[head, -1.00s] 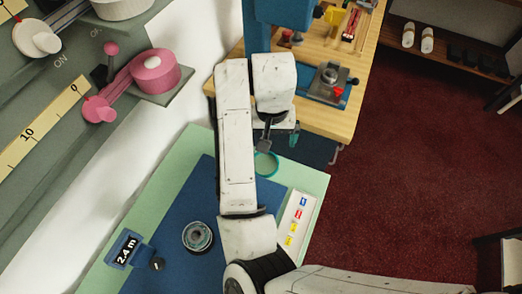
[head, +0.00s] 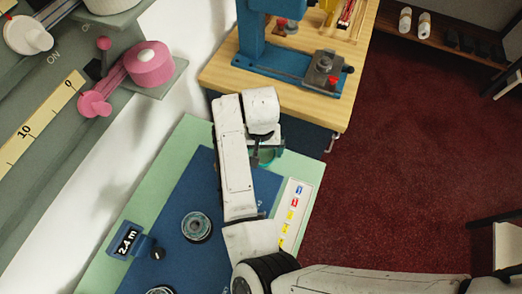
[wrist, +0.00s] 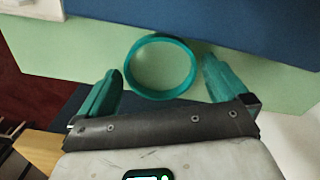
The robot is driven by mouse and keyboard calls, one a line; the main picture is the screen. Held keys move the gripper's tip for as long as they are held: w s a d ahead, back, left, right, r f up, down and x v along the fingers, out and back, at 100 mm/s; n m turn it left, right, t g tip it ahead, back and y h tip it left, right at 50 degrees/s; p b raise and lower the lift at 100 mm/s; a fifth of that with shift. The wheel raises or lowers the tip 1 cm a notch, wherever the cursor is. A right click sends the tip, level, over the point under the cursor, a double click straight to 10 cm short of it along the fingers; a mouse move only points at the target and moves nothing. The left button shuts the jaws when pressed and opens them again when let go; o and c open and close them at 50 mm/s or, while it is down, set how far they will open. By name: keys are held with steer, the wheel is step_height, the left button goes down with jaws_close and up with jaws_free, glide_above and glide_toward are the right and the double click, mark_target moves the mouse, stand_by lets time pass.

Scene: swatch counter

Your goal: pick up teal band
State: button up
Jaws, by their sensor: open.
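The teal band (wrist: 130,66) is an open ring lying on the pale green border of the counter mat (wrist: 280,82). In the wrist view my open gripper (wrist: 162,66) has one teal finger on each side of the band, with small gaps visible. I cannot tell how far the fingertips are above the mat. In the head view my gripper (head: 267,153) is at the far end of the mat, and my arm and gripper hide most of the band.
A white strip with coloured tags (head: 293,215) lies at right. A wooden bench (head: 220,78) with a blue press (head: 290,72) stands just beyond.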

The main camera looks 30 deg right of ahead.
steer(key=shift+f, duration=0.3)
steer(key=shift+c, duration=0.4)
steer(key=c, duration=0.7)
steer(key=shift+r, duration=0.1)
